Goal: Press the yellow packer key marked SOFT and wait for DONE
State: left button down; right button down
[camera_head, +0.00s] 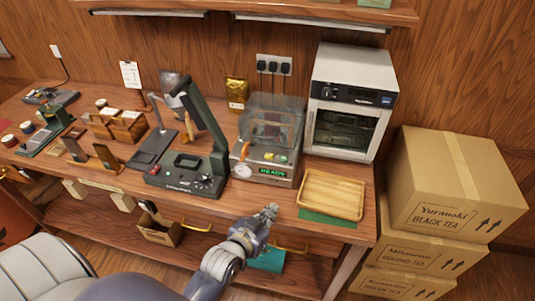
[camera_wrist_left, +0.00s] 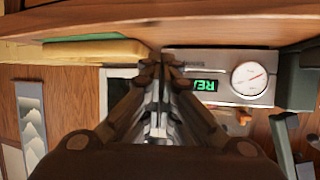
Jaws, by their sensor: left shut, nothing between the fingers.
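The packer (camera_head: 243,168) is a grey machine with a clear cover, on the bench left of the oven. Its green display (camera_head: 272,171) appears to read READY. My left gripper (camera_head: 271,209) is shut and empty, in front of the bench edge, below and apart from the packer. In the left wrist view my shut fingers (camera_wrist_left: 160,65) partly cover the lit display (camera_wrist_left: 202,85), next to a round dial (camera_wrist_left: 249,78). No key is clear there. My right gripper is not seen.
A wooden tray (camera_head: 332,184) lies right of the packer on a green mat. A dark press with a raised arm (camera_head: 200,120) stands to its left. A white oven (camera_head: 348,95) stands behind. Tea cartons (camera_head: 445,180) are stacked at right. Drawer handles jut below the bench.

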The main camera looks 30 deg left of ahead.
pick_arm(q)
jog(key=w+a+r+n+t+y, duration=0.3)
jog(key=w+a+r+t+y, duration=0.1)
jog(key=r+t, duration=0.4)
jog(key=shift+a+r+n+y, duration=0.15)
jog(key=shift+a+n+y, duration=0.25)
jog(key=shift+a+y, duration=0.3)
jog(key=shift+d, duration=0.1)
notch_tip(320, 180, up, 3)
jog(key=b, duration=0.1)
send_over(269, 156)
jog(key=s, duration=0.3)
jog(key=shift+w+d+f+b, duration=0.2)
jog(key=shift+f+b, duration=0.15)
jog(key=shift+b, duration=0.05)
jog(key=shift+w+d+f+b, duration=0.15)
jog(key=shift+f+b, duration=1.25)
jog(key=shift+f, duration=0.1)
jog(key=shift+s, duration=0.1)
